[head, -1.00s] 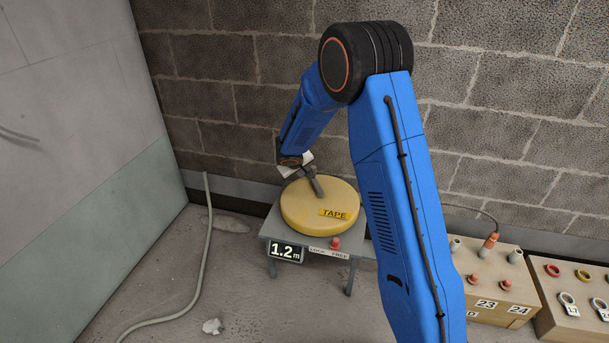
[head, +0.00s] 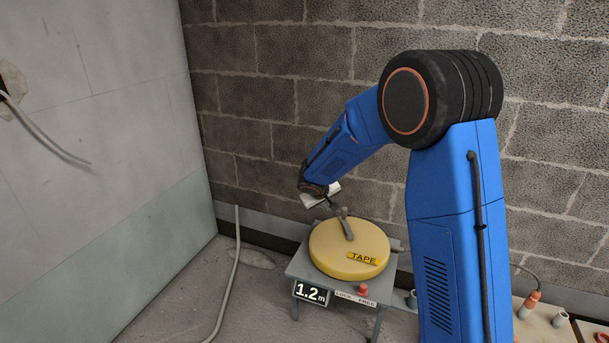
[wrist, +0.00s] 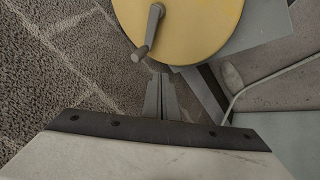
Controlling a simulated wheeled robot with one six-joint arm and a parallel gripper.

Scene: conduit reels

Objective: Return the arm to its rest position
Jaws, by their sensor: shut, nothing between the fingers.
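My arm reaches left over the bench in the head view, its elbow high at the right. My gripper (head: 333,205) is at the far left end of it, small and partly hidden by the white wrist part. In the wrist view my gripper (wrist: 161,80) shows two grey fingers together, with nothing between them. The yellow tape reel (head: 335,262) lies on a small grey stand, with a grey crank handle (head: 346,224) on top. In the wrist view the crank handle (wrist: 149,32) is just beyond my fingertips and looks apart from them.
The stand (head: 388,285) carries a display reading 1.2 m (head: 311,292) and a red button (head: 363,289). A grey conduit (head: 229,280) rises from the floor at left. A block wall (head: 270,60) stands behind. A box with an orange plug (head: 528,304) is at lower right.

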